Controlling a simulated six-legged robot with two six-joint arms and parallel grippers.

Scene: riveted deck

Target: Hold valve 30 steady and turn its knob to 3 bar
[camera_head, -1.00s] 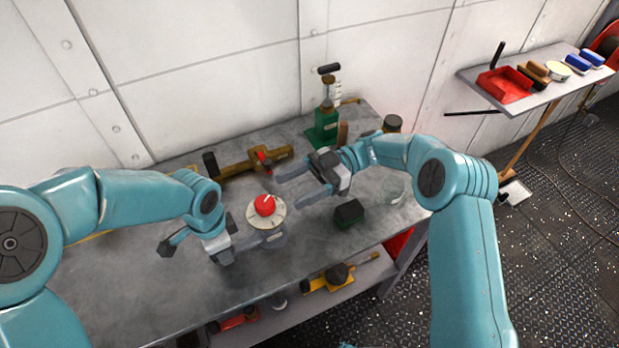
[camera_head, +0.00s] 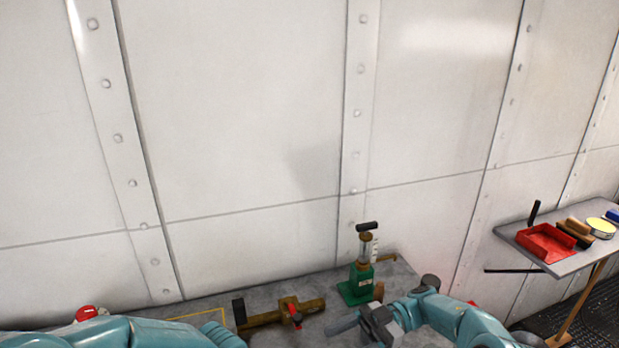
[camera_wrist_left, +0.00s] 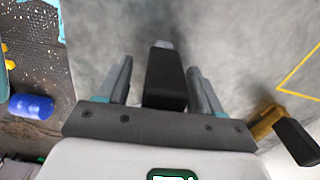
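Valve 30 and its red knob are not identifiable now; the head view cuts off the near bench. In the left wrist view, my left gripper (camera_wrist_left: 160,63) has its fingers apart on either side of a black handle-like piece (camera_wrist_left: 165,82) with a light grey end. A gap shows between the left finger and this piece; its lower end is hidden by the gripper. I cannot tell whether it belongs to valve 30. In the head view, my right gripper (camera_head: 338,337) is at the bottom edge, fingers spread, partly cut off.
A brass valve (camera_head: 267,318) with a black handle and a green pump (camera_head: 359,284) stand at the back of the bench (camera_head: 326,284). A red object (camera_head: 86,313) shows behind my left arm. A side shelf (camera_head: 566,262) with a red tray (camera_head: 545,243) is at right.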

